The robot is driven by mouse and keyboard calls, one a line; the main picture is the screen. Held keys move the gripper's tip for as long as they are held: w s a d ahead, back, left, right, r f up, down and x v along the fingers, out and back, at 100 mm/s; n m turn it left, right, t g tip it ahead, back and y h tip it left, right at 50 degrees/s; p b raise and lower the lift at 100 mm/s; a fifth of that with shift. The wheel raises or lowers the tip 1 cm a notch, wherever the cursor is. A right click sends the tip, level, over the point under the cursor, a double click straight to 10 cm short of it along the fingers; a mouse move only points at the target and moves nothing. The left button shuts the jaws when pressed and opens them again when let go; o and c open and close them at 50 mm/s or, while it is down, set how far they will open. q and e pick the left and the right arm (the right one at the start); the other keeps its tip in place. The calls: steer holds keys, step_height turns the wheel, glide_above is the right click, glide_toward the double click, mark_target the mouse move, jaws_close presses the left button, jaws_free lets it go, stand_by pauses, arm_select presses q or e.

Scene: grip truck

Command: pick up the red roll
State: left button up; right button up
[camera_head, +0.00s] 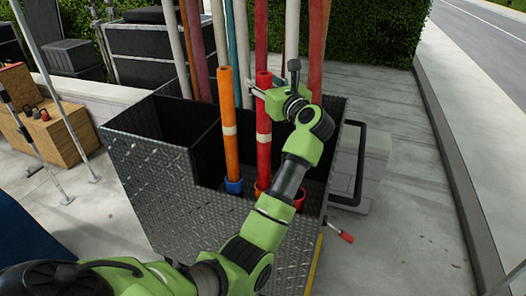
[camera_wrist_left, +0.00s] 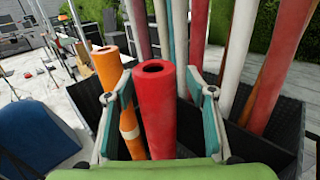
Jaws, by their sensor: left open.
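The red roll (camera_head: 264,155) stands upright in the dark metal cart, with a pale band around it. In the left wrist view the red roll (camera_wrist_left: 155,115) rises between the two fingers, its hollow top end showing. My left gripper (camera_wrist_left: 160,88) is open, with one finger on each side of the roll; whether either finger touches it, I cannot tell. In the head view my left gripper (camera_head: 262,88) reaches the upper part of the roll from the right. My right gripper is not in view.
An orange roll (camera_head: 230,150) stands close on the left of the red one and also shows in the wrist view (camera_wrist_left: 108,70). Several taller poles rise behind. The cart (camera_head: 150,165) has high walls and a black handle (camera_head: 360,165) on its right.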

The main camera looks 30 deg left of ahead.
arm_select(q)
steer(key=shift+s+d+r, duration=0.6)
steer(key=shift+s+d, duration=0.1)
steer(key=shift+s, duration=0.05)
jaws_close()
steer(key=shift+w+a, duration=0.1)
steer(key=shift+w, duration=0.05)
steer(key=shift+w+a+f, duration=0.15)
steer(key=shift+f, duration=0.05)
steer(key=shift+a, duration=0.1)
steer(key=shift+r, duration=0.35)
step_height(320, 180, up, 17)
steer(key=b, duration=0.5)
steer(key=shift+r, duration=0.2)
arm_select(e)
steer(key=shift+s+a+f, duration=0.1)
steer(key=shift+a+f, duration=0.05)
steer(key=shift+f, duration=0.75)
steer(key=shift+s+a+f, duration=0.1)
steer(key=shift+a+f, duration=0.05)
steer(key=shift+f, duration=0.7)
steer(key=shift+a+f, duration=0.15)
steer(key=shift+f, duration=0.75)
